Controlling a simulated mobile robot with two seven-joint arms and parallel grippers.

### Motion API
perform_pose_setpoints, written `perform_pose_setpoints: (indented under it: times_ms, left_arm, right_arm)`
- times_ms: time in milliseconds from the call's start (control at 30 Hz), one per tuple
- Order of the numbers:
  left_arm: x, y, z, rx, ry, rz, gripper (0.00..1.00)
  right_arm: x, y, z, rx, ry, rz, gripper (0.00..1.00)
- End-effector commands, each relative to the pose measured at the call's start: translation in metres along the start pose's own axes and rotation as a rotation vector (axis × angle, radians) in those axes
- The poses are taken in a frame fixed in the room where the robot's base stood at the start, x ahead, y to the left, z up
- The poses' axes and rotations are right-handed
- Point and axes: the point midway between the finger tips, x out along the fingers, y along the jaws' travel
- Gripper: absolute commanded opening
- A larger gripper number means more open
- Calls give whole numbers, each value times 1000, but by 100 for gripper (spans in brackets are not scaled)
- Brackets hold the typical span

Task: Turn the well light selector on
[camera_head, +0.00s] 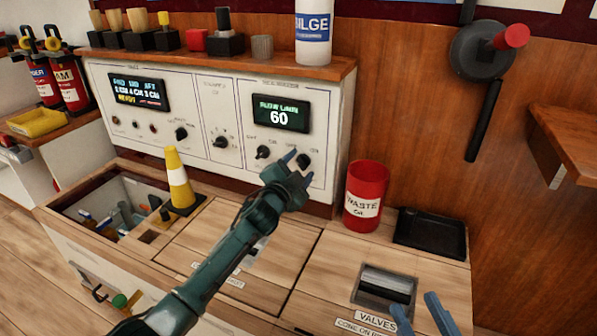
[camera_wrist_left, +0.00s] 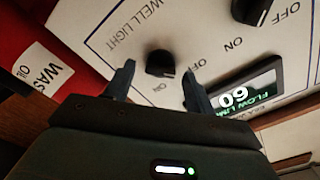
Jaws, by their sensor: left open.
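The well light selector (camera_wrist_left: 160,63) is a small black knob on a white panel (camera_wrist_left: 105,35), beside the printed words WELL LIGHT. It also shows in the head view (camera_head: 304,159), at the panel's right end. My left gripper (camera_head: 298,167) is open in front of it. In the left wrist view the left gripper's fingers (camera_wrist_left: 159,73) stand on either side of the knob, with gaps; contact cannot be told. An ON label shows near the knob. My right gripper (camera_head: 414,303) is at the lower right with its two blue fingers apart.
Another black knob (camera_head: 263,152) sits left of the selector, under a display reading 60 (camera_head: 281,114). A red waste can (camera_head: 366,196) stands close to the right. A yellow-and-white cone (camera_head: 179,182) and an open bin of tools (camera_head: 115,207) are at the left.

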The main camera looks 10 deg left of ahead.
Motion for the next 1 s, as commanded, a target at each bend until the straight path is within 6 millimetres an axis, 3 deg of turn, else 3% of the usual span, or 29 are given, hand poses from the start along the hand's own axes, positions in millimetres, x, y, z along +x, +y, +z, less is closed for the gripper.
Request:
perform_pose_setpoints:
  times_ms: [233, 767, 1000]
  left_arm:
    - [0, 0, 0, 0, 0, 1, 54]
    - [0, 0, 0, 0, -1, 1, 11]
    - [0, 0, 0, 19, -1, 1, 10]
  right_arm:
    - [1, 0, -1, -1, 2, -3, 34]
    - [1, 0, -2, -6, 5, -7, 34]
    - [2, 0, -3, -7, 6, -7, 34]
